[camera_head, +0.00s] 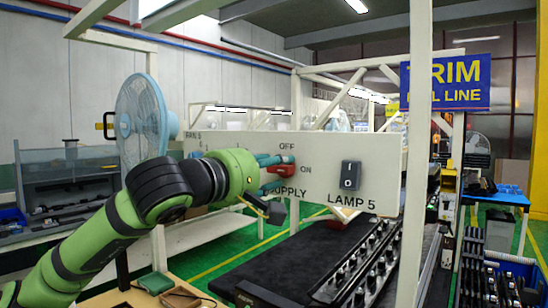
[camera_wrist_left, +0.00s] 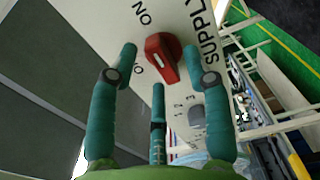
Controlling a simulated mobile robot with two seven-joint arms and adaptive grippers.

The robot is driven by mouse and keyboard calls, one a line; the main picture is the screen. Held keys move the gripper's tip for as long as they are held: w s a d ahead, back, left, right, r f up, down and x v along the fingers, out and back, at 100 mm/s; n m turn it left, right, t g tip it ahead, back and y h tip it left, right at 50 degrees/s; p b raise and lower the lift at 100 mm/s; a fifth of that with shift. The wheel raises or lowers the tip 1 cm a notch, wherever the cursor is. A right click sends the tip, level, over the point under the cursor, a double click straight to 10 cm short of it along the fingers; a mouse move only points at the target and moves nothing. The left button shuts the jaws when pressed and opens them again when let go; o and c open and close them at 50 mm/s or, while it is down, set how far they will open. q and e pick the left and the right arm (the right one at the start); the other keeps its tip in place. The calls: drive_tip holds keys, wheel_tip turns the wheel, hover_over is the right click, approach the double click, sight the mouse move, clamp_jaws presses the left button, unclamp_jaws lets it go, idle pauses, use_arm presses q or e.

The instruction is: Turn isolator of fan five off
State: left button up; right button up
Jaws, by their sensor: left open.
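The red rotary isolator knob (camera_head: 277,171) sits on the white panel (camera_head: 322,160), with OFF above it, ON to its right and SUPPLY below. It also shows in the left wrist view (camera_wrist_left: 162,56). There its raised bar runs roughly up and down the picture, with ON above it; the OFF lettering is partly hidden by a finger. My left gripper (camera_wrist_left: 168,68) is open, its teal fingers spread around the knob; I cannot tell whether any touches it. In the head view, the gripper and arm cover part of the panel. The blue fan (camera_head: 140,115) stands behind the panel's left end, near the FAN 5 label.
A dark LAMP 5 rocker switch (camera_head: 350,175) is to the right on the same panel. A grey dial (camera_wrist_left: 195,116) is close to the fingers. A white post (camera_head: 415,130) stands at the panel's right end. A dark conveyor line (camera_head: 310,255) runs below.

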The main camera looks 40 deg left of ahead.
use_arm(q)
drive_tip(key=shift+w, duration=0.3)
clamp_jaws()
